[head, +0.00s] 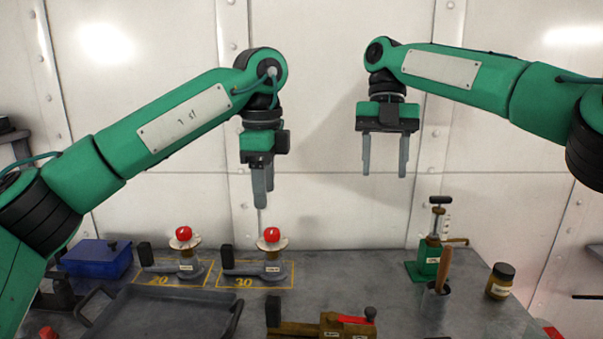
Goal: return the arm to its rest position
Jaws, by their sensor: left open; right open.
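My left gripper (262,192) points straight down from a green arm. It hangs above the bench, over the right-hand red-topped device. Its fingers overlap in the picture, and nothing shows between them. My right gripper (385,160) also points down, higher and further right, with its two grey fingers apart and empty. It hangs in front of the white wall, clear of the bench. Neither gripper touches anything.
On the grey bench (385,285) stand two red-topped devices (185,255) (271,255) in yellow-marked spaces, a blue box (97,259), a dark tray (165,312), a brass tool (335,325), a green pump (430,257), a handled cup (436,300) and a jar (500,281).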

